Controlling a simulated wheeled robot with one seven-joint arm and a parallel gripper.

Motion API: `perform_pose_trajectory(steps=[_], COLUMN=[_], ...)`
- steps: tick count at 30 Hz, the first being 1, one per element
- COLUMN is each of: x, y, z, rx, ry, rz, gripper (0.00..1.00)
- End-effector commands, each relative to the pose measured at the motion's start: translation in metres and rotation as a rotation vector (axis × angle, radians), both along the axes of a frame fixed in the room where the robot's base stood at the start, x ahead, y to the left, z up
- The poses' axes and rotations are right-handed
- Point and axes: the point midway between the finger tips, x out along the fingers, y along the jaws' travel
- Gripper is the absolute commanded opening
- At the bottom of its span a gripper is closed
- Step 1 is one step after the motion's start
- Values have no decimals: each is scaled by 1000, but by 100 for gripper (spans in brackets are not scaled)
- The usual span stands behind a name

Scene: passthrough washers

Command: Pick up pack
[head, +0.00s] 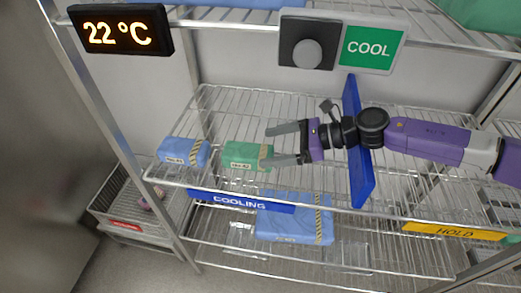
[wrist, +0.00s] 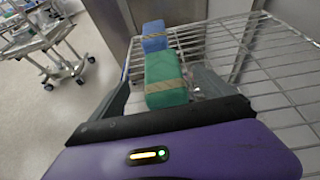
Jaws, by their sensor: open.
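A green pack (head: 240,156) with a striped tape band and a small label sits on the wire shelf, above the blue COOLING sign. I cannot tell whether a finger touches the green pack.
A blue upright divider (head: 358,185) stands on the shelf by my arm. A larger blue pack (head: 295,218) lies on the shelf below. A yellow HOLD sign (head: 455,231) is at the right front edge. A 22 °C display (head: 121,29) hangs upper left. A wheeled cart (wrist: 50,45) stands beyond.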

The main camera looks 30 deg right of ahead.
Motion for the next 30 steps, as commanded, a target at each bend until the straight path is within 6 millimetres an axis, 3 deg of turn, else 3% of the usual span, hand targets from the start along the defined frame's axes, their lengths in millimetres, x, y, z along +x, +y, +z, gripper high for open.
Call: perform_pose_trajectory(steps=[18, 28, 30], x=[36, 41, 41], y=[53, 58, 58], z=[-28, -34, -33], rx=[0, -1, -1], ry=[7, 5, 5], rz=[5, 3, 3], gripper=[91, 91, 81])
